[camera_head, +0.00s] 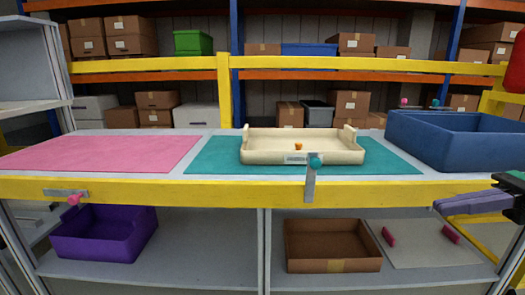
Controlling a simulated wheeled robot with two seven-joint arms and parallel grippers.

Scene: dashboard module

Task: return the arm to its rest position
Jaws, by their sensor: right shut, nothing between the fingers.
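My right gripper (445,206) comes in at the right edge, in front of the table's yellow front rail. It is shut and empty, apart from everything on the table. My left gripper is not in the head view. The cream dashboard tray (265,146) sits on the teal mat (212,156) in the middle of the table. A small orange piece (298,147) is inside it. A teal knob (315,162) on a grey bracket (310,185) stands at the front rail, overlapping the tray's front in the picture.
A pink mat (100,153) lies bare at left. A blue bin (460,152) stands at the right end, above and behind my right gripper. The yellow rail (170,191) edges the table. Below are a purple bin (100,240) and a brown box (332,262). Shelves stand behind.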

